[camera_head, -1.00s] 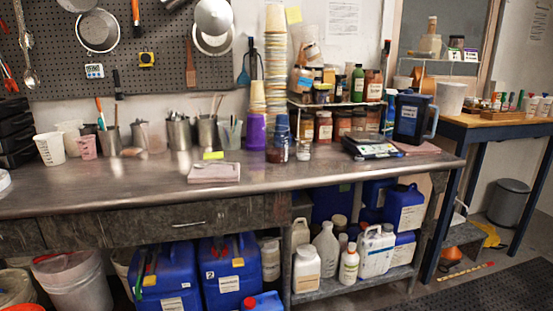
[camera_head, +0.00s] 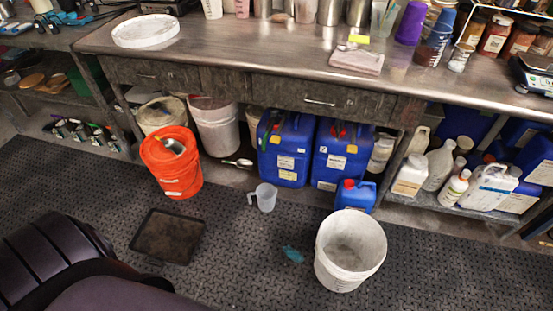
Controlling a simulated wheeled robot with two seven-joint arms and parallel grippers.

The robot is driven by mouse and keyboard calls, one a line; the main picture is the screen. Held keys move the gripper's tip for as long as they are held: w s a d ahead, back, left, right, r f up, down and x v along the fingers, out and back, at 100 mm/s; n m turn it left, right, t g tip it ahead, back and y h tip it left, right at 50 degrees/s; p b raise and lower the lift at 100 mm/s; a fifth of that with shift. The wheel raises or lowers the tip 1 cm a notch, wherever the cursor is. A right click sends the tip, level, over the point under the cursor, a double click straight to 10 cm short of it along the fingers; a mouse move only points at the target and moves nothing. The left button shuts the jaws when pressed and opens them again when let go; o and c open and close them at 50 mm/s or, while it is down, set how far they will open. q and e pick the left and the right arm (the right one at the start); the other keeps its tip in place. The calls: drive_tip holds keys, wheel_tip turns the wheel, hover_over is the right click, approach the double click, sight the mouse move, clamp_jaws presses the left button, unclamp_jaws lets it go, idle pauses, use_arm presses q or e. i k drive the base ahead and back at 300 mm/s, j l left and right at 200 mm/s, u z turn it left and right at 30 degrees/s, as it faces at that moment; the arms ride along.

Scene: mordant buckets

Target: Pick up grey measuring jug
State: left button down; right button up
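The grey measuring jug (camera_head: 266,197) stands upright on the dark floor mat in the head view, with its handle toward the left. It is a small translucent grey cup shape, a little in front of the blue jerrycans under the bench. Neither of my grippers shows in this view, so their distance from the jug cannot be told.
An orange bucket (camera_head: 181,184) holding a scoop stands left of the jug. A white bucket (camera_head: 334,272) stands front right. A dark tray (camera_head: 151,238) and a teal item (camera_head: 292,254) lie on the mat (camera_head: 236,271). Blue jerrycans (camera_head: 285,166) and the bench (camera_head: 210,60) are behind.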

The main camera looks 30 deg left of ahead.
sight(266, 194)
drive_tip(key=u, duration=1.05)
drive_tip(key=z, duration=1)
drive_tip(key=u, duration=1)
drive_tip(key=z, duration=0.5)
drive_tip(key=i+j+z, duration=0.15)
drive_tip(key=j+z, duration=0.15)
drive_tip(key=i+j+z, duration=0.15)
drive_tip(key=j+z, duration=0.15)
drive_tip(key=j, duration=0.2)
drive_tip(key=j+z, duration=0.25)
drive_tip(key=j, duration=0.15)
drive_tip(key=i, duration=0.05)
